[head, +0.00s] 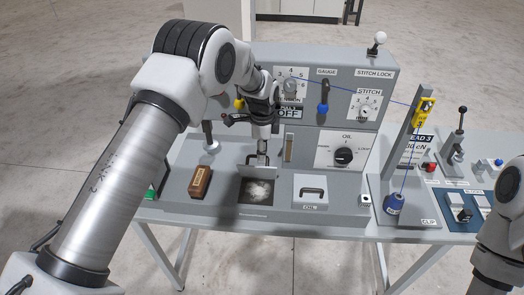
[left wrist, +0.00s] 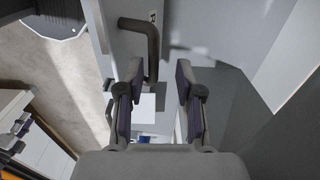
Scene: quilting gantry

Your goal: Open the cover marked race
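A grey cover (head: 258,171) in the machine's base stands raised in the head view. In front of it is a dark square recess (head: 245,196) holding pale fluff. I cannot read a race mark on this cover. My left gripper (head: 263,157) is just above the raised cover. In the left wrist view, my left gripper (left wrist: 160,92) has its fingers apart. A dark bent handle (left wrist: 152,45) on a grey panel lies just beyond the fingertips, close to the left finger. I see nothing clamped between the fingers. My right gripper is out of view; only part of that arm shows.
A second cover (head: 310,192) with a black handle lies closed to the right. A brown block (head: 200,182) is left of the recess. The upright control panel (head: 310,150) is close behind. A thread post (head: 402,150) and blue cone (head: 393,204) stand farther right.

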